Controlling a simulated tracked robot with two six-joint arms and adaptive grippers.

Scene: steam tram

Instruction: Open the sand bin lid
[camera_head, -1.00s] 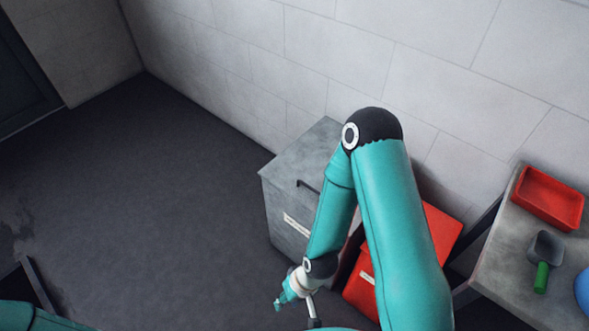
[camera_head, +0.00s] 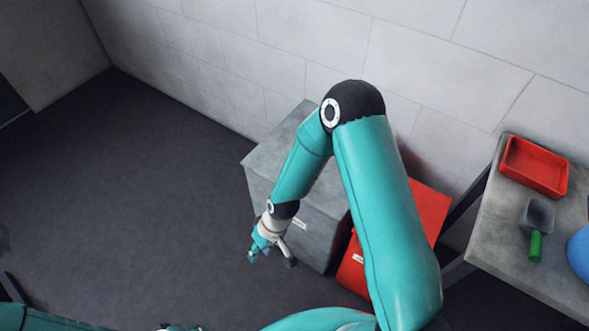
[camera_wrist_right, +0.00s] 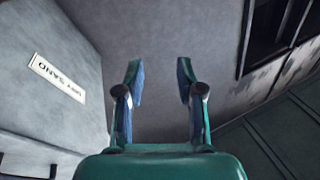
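The sand bin is a grey box against the wall in the head view (camera_head: 262,158), partly hidden behind my right arm. Its lid (camera_head: 290,130) looks shut; no handle shows now. In the right wrist view the bin (camera_wrist_right: 60,110) fills the left side, with a white label (camera_wrist_right: 58,77) reading "DRY SAND". My right gripper (camera_head: 257,252) is in front of the bin's label side, fingers apart and empty. The right wrist view shows open floor between its fingertips (camera_wrist_right: 158,75). My left arm shows only at the lower left edge; its gripper is not clearly visible.
A red box (camera_head: 425,210) stands right of the bin, partly behind my arm. A grey table (camera_head: 490,225) at the right holds a red tray (camera_head: 535,167), a scoop with green handle (camera_head: 536,228) and a blue object (camera_head: 580,252). The floor left of the bin is clear.

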